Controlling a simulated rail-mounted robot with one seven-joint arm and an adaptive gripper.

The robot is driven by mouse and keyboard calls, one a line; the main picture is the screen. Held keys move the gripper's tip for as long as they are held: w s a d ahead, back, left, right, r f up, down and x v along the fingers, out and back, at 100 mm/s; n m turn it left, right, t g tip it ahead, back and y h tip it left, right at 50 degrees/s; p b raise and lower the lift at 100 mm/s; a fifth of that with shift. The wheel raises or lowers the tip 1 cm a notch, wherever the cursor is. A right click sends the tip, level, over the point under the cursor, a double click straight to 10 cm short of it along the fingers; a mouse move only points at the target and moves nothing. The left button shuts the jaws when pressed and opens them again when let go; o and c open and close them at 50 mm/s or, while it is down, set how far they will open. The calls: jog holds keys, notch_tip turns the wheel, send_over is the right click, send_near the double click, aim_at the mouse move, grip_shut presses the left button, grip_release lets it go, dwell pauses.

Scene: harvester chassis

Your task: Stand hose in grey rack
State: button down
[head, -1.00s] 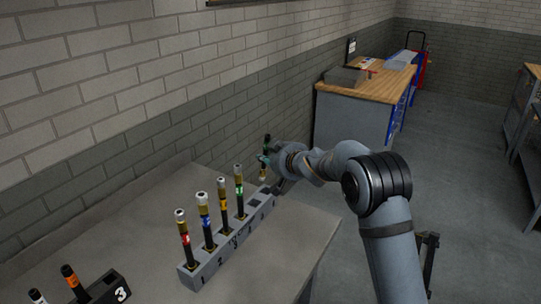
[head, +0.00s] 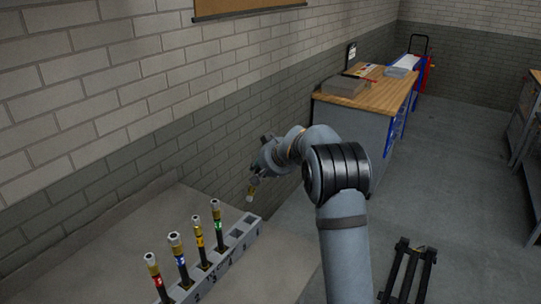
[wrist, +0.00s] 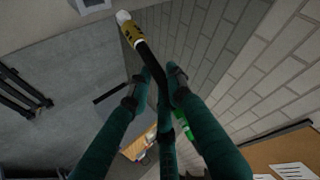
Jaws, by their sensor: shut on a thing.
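My gripper (head: 264,160) is shut on a hose beyond and above the far end of the grey rack. In the head view the hose's yellow and white end (head: 251,191) hangs below the gripper, and the rest is mostly hidden. In the wrist view the hose (wrist: 149,60) runs slantwise between the fingertips (wrist: 157,84), with a white tip, yellow band, black middle and green part. The grey rack (head: 236,257) on the table holds several upright hoses with red, blue, yellow and green bands. Square openings at its far end (head: 249,220) are empty.
A grey table (head: 130,235) carries the rack and stands against the brick wall. A wooden-topped workbench (head: 385,92) stands farther back. A black stand (head: 408,268) is on the floor at right. The floor between is clear.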

aim_at(250, 187)
jog(key=shift+s+a+f+n+g+y+b, duration=0.25)
jog(key=shift+s+a+f+n+b, duration=0.25)
jog(key=shift+f+n, duration=0.5)
jog(key=shift+s+a+f+n+g+y+b, duration=0.25)
jog(key=shift+s+a+f+n+b, duration=0.35)
jog(key=shift+n, duration=0.65)
jog(key=shift+s+a+f+n+g+y+b, duration=0.1)
jog(key=shift+s+a+f+n+y+b, duration=0.25)
jog(key=shift+a+f+n, duration=0.45)
jog(key=shift+w+d+n, duration=0.1)
jog(key=shift+d+n, duration=0.1)
jog(key=shift+n, duration=0.15)
jog(key=shift+b, duration=0.45)
jog(key=shift+f, duration=0.2)
